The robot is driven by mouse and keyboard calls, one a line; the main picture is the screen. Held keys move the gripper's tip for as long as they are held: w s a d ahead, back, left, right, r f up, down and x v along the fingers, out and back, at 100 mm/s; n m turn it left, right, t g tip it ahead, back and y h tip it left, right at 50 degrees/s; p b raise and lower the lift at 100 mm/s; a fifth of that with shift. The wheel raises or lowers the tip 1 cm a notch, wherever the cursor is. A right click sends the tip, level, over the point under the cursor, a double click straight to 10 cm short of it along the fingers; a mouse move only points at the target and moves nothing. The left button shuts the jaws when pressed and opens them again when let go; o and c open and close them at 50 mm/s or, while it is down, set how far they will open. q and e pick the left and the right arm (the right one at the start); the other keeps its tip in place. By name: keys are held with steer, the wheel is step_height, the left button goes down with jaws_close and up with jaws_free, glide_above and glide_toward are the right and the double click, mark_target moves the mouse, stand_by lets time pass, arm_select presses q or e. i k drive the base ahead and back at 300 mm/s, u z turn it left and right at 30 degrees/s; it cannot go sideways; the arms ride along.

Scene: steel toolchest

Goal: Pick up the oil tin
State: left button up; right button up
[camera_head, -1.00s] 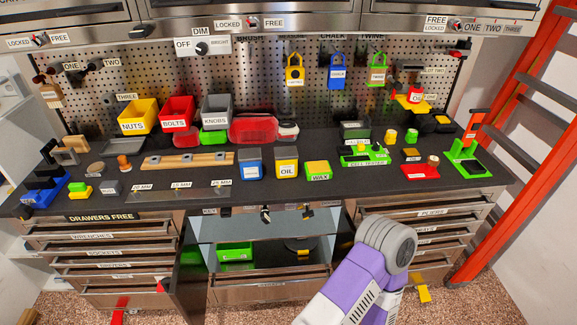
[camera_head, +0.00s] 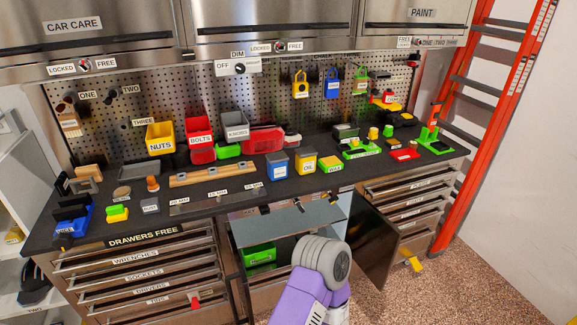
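The oil tin (camera_head: 306,161) is a small yellow box with a dark top and a white "OIL" label. It stands upright on the dark worktop, between a blue tin (camera_head: 277,166) on its left and the low yellow-green wax tin (camera_head: 331,164) on its right. Nothing is touching it from above. One of my arms, purple and grey, rises at the bottom centre in front of the open cabinet, below the worktop. Neither gripper's fingers show in the head view.
An open cabinet door (camera_head: 372,245) stands out below the worktop. A wooden rail (camera_head: 212,175) lies left of the tins. Nuts (camera_head: 160,138), bolts (camera_head: 199,139) and knobs (camera_head: 235,126) bins sit behind. A green tray (camera_head: 360,150) lies to the right. A red ladder (camera_head: 490,110) leans at right.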

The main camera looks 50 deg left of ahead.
mark_target(305, 157)
steer(key=u, duration=1.5)
